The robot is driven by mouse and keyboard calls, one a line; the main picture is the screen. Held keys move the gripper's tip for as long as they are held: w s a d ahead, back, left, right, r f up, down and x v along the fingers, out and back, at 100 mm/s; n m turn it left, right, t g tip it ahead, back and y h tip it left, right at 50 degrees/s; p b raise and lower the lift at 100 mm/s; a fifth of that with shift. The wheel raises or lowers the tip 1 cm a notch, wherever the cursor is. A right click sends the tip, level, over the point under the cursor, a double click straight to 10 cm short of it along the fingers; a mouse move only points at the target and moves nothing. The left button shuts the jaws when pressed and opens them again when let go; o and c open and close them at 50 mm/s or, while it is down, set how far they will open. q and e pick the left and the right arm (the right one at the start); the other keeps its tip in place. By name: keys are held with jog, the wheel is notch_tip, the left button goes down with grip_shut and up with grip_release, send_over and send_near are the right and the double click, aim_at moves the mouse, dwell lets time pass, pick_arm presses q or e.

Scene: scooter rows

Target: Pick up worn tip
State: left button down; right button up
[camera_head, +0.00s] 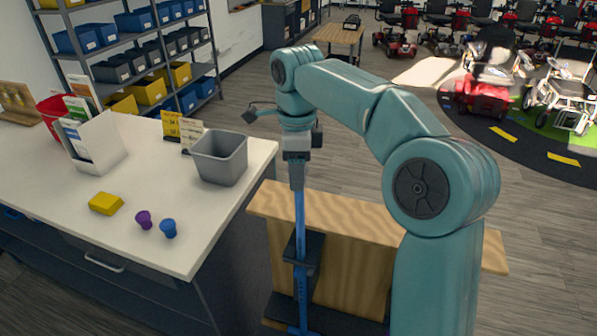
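My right gripper (297,176) points straight down at the top end of a blue pole (300,215). Its fingers overlap the pole's top in this view, so I cannot tell whether they are shut on it. The pole stands upright in a dark holder (303,250) at a wooden stand. No worn tip can be made out; the pole's top end is hidden at the fingers. A purple tip-like piece (144,220) and a blue one (168,229) stand on the white counter. My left gripper is not in view.
The white counter (215,222) also bears a grey bin (220,158), a yellow block (105,203), a leaflet holder (95,142) and small yellow signs (180,128). The wooden stand (350,215) is right of the counter.

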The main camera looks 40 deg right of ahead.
jog(key=shift+w+a, duration=0.1)
jog(key=shift+w, duration=0.05)
jog(key=c, duration=0.4)
jog(key=shift+s+d+r, duration=0.15)
jog(key=shift+s+d, duration=0.05)
jog(key=shift+s, duration=0.45)
jog(key=shift+c, duration=0.3)
jog(key=shift+w+a+r, duration=0.1)
jog(key=shift+w, duration=0.15)
jog(key=r, duration=0.3)
jog(key=r+p, duration=0.1)
jog(key=r, duration=0.2)
jog(key=r+p, duration=0.1)
jog(key=r, duration=0.2)
jog(key=shift+w+r, duration=0.2)
jog(key=shift+w, duration=0.05)
jog(key=shift+s+r, duration=0.2)
jog(key=shift+s, duration=0.2)
jog(key=shift+w+f, duration=0.1)
jog(key=shift+w, duration=0.25)
jog(key=shift+s, duration=0.1)
